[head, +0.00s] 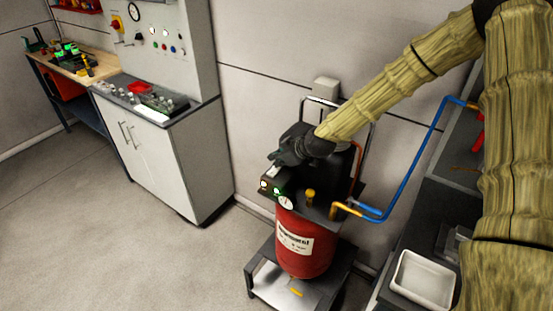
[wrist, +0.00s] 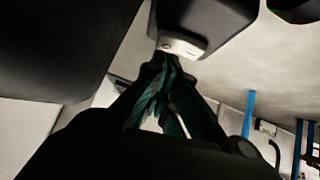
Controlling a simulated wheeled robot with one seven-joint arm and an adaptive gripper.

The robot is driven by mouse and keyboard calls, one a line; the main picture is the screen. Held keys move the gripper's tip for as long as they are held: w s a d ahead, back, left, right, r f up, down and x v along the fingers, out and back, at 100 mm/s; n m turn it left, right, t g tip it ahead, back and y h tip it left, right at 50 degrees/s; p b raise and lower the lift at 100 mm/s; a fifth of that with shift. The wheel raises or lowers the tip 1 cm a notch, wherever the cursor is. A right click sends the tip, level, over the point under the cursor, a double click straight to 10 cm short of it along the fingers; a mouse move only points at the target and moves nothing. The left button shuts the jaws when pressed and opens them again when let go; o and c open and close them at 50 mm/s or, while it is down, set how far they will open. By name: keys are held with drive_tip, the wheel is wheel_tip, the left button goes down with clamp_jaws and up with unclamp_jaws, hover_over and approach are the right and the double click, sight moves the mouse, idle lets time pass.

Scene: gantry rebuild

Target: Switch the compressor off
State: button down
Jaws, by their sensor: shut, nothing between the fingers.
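The compressor has a red tank (head: 302,262) with a pale label and a black top housing. A small dark control panel (head: 271,187) on its front left carries a pale yellowish lamp or button (head: 263,184) and a green one (head: 279,191). A round gauge (head: 286,203) sits below the panel. My gripper (head: 273,162) is just above the panel, shut and empty. In the wrist view its closed fingertips (wrist: 164,58) are at or very near a pale piece (wrist: 180,46) on a dark housing. I cannot tell whether they touch, or make out the switch position.
A blue pipe (head: 432,150) runs from the compressor to the right. A metal handle frame (head: 320,100) rises behind it. A white tray (head: 424,279) lies at right. A cabinet (head: 160,165) and a workbench (head: 83,65) stand left. The floor (head: 120,245) at left is clear.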

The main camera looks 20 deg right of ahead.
drive_tip(key=shift+f, duration=0.4)
drive_tip(key=shift+f, duration=0.1)
drive_tip(key=shift+w+d+f+b, duration=0.15)
drive_tip(key=shift+f+b, duration=0.25)
drive_tip(key=shift+b, duration=0.35)
drive_tip(key=shift+r, duration=0.25)
drive_tip(key=shift+s+a, duration=0.55)
drive_tip(key=shift+a, duration=0.1)
